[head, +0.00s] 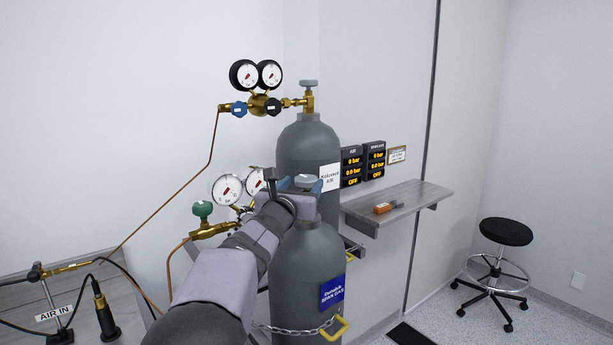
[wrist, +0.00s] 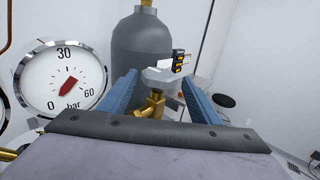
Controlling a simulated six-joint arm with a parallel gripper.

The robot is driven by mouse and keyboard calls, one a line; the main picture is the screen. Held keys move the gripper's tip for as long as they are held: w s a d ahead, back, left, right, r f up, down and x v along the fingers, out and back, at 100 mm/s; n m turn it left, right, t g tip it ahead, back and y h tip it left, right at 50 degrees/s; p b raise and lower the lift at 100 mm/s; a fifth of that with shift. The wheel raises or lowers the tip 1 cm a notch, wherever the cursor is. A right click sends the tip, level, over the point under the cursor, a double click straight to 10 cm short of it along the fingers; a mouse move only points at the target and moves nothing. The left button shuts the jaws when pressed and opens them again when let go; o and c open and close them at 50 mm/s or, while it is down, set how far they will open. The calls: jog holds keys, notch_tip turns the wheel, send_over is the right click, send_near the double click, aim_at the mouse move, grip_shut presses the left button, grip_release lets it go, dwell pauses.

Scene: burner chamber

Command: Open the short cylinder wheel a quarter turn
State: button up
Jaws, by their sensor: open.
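The short grey cylinder (head: 305,275) stands in front with a blue span gas label. Its grey wheel (head: 308,180) sits on top and shows in the wrist view (wrist: 162,75) above a brass valve stem (wrist: 153,104). My gripper (head: 301,184) is at the wheel, reaching in from the lower left. In the wrist view, the blue fingers of my gripper (wrist: 160,79) are spread, one on each side of the wheel, with gaps showing. The head view cannot tell contact. The lower valve body is partly hidden by my arm and gripper.
A taller grey cylinder (head: 308,150) stands close behind, with its own wheel and paired gauges (head: 257,75). The short cylinder's gauges (head: 228,188) are just left of my gripper. A wall shelf (head: 410,200) and readout panels (head: 363,165) are at right. A chain (head: 290,330) crosses the cylinder.

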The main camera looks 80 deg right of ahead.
aim_at(306, 177)
jog(key=shift+s+d+p, duration=0.15)
jog(key=shift+d+p, duration=0.55)
jog(key=shift+d, duration=0.55)
jog(key=shift+s+d+p, duration=0.15)
jog(key=shift+d+p, duration=0.55)
jog(key=shift+d, duration=0.55)
jog(key=c, duration=0.8)
